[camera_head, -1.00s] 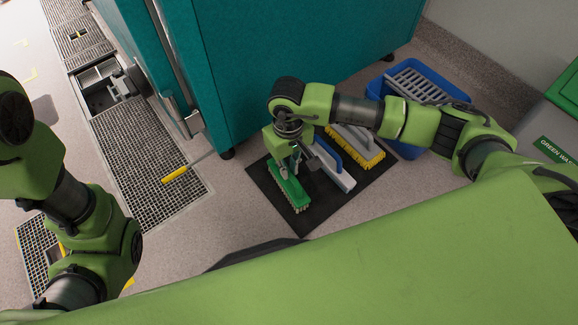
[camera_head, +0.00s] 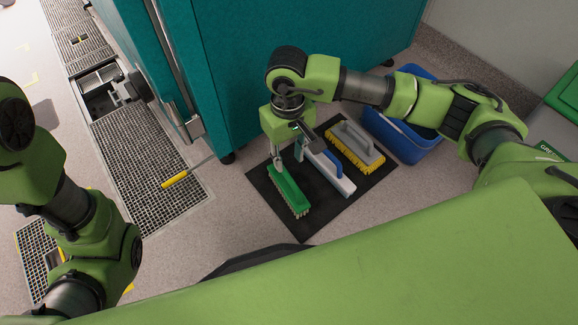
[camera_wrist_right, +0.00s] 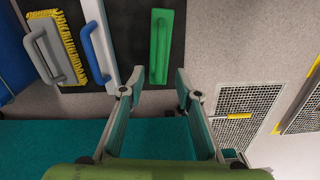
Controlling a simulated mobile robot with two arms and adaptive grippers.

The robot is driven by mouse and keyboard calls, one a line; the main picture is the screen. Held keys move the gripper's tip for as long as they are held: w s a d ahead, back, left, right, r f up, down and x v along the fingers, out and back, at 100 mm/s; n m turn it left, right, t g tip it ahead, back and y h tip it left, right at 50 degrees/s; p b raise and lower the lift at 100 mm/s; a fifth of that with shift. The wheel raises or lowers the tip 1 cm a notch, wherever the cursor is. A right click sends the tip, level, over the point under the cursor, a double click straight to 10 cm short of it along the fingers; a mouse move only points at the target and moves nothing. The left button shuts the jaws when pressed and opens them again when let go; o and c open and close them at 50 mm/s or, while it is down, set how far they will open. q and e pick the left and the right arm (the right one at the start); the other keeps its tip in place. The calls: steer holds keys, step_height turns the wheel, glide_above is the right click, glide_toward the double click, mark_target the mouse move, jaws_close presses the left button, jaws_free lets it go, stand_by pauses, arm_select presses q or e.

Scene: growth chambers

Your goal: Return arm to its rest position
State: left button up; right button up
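My right arm (camera_head: 365,88) reaches in from the right over a black mat (camera_head: 308,222). My right gripper (camera_head: 290,153) points down above the mat, near the far end of a green brush (camera_head: 290,190). In the right wrist view its two fingers (camera_wrist_right: 158,82) stand apart with nothing held between them. The green brush (camera_wrist_right: 161,48) lies beyond the fingertips.
A blue-handled white brush (camera_head: 330,170) and a grey-handled yellow brush (camera_head: 357,148) lie beside the green one. A blue bin (camera_head: 405,145) stands right of the mat, partly behind my arm. A teal cabinet (camera_head: 290,40) stands behind. Floor grates (camera_head: 150,165) lie left.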

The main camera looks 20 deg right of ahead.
step_height(320, 180, up, 4)
steer(key=shift+r, duration=0.2)
